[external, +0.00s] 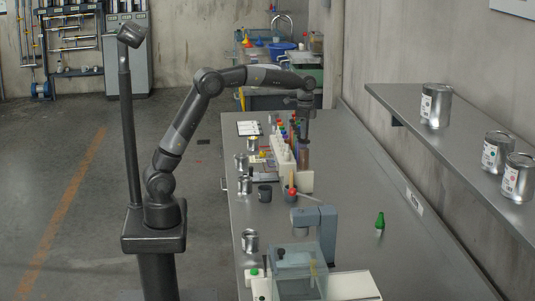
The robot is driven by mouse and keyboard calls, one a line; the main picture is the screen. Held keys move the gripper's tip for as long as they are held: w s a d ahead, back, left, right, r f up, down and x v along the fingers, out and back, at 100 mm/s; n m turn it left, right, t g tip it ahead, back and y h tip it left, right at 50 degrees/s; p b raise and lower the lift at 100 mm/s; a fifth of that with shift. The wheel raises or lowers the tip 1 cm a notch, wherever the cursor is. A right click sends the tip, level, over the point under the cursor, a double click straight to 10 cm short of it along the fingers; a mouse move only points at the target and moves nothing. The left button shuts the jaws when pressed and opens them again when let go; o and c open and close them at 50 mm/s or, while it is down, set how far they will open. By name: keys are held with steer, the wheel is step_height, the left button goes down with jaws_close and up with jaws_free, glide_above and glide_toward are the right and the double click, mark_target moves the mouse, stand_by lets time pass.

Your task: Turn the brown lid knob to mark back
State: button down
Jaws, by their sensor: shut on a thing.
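My gripper (304,134) points down over the far part of the steel bench. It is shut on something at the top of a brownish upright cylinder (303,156). The brown lid knob is not clearly visible; the fingers cover that spot and the view is small. The marks around the knob, including the back mark, are too small to make out. The cylinder stands behind the right end of a pale rack (304,181).
The rack holds several coloured tubes. A grey-blue machine with a clear guard (298,272) stands in front. A green bottle (380,221) stands right; the bench around it is clear. A wall shelf (455,150) holds cans.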

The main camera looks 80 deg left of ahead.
steer(key=n, duration=0.5)
steer(key=shift+n, duration=0.3)
steer(key=n, duration=1)
steer(key=shift+r, duration=0.1)
steer(key=shift+n, duration=2.5)
steer(key=c, duration=1.3)
jaws_free()
